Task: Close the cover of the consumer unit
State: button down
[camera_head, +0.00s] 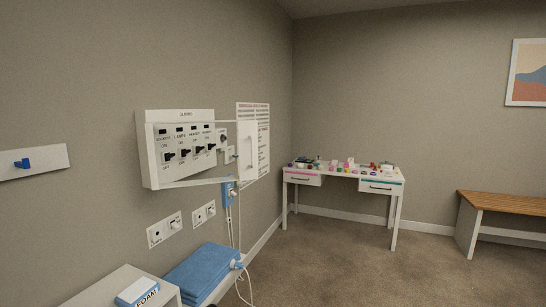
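The white consumer unit (176,115) is mounted on the left wall. Its front shows a row of several black switches with small labels above them. Its cover (246,158) stands open at the right side of the unit, swung out from the wall, and has a vertical handle (250,145). The exact hinge line is hard to make out at this size. My gripper is not in view.
A printed sheet (264,112) hangs behind the cover. Below are wall sockets (164,230), a blue device with hanging cables (229,194), folded blue cloth (200,272) and a FOAM box (138,292). A cluttered desk (343,173) and bench (510,202) stand beyond open carpet.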

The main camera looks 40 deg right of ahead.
aim_at(247, 130)
jog(key=z, duration=0.85)
jog(key=k, duration=1.15)
jog(key=z, duration=0.85)
jog(key=i, duration=0.9)
jog(key=u, duration=0.85)
jog(key=i, duration=0.95)
jog(key=u, duration=1.05)
